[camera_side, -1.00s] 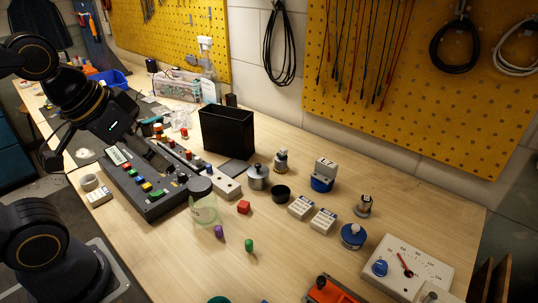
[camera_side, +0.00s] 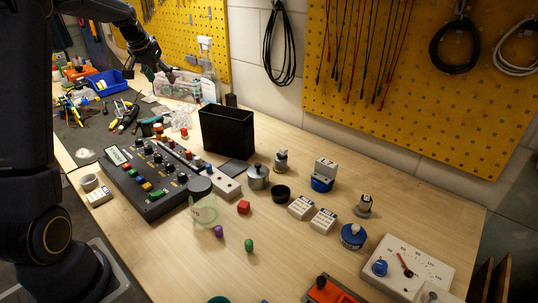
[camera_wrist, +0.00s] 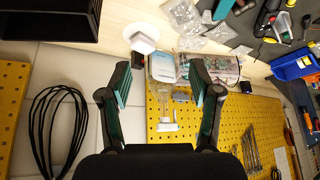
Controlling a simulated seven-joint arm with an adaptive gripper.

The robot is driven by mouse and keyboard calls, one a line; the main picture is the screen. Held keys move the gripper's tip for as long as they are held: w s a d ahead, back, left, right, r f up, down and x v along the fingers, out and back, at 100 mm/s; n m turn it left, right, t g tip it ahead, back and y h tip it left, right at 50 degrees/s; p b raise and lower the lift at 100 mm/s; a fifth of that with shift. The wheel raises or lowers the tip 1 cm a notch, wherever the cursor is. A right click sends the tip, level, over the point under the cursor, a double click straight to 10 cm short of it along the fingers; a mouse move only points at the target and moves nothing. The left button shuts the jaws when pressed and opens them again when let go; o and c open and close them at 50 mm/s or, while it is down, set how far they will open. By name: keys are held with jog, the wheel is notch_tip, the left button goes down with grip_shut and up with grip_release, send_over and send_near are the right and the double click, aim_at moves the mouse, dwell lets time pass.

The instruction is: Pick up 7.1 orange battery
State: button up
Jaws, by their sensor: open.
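My gripper (camera_side: 160,72) is raised over the back of the bench, near the clear plastic box (camera_side: 177,88) by the yellow pegboard. In the wrist view its two fingers (camera_wrist: 160,82) are wide apart with nothing held between them. A small orange-brown cylinder (camera_side: 158,130) stands behind the button panel; it may be the orange battery, but no label is readable. A red-orange piece (camera_side: 184,133) stands just right of it. My gripper is well apart from both. I cannot pick out a sure orange battery in the wrist view.
A tall black bin (camera_side: 227,130) and the button panel (camera_side: 155,180) flank the small parts. Clear bags (camera_side: 180,118), tools (camera_side: 122,115) and a blue tray (camera_side: 107,82) crowd the left. The wall pegboard (camera_side: 190,40) is close behind my gripper.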

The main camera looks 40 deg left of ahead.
jog(key=n+g, duration=0.2)
send_near(156, 126)
jog(key=x, duration=0.4)
jog(key=s+x, duration=0.1)
jog(key=x, duration=0.1)
jog(key=shift+w+a+f, duration=0.15)
jog(key=shift+a+f, duration=0.05)
jog(key=shift+f, duration=0.25)
jog(key=shift+t, duration=0.3)
jog(key=x, duration=0.5)
jog(key=shift+w+d+f, duration=0.2)
jog(key=shift+w+f, duration=0.1)
jog(key=shift+w, duration=0.2)
grip_shut()
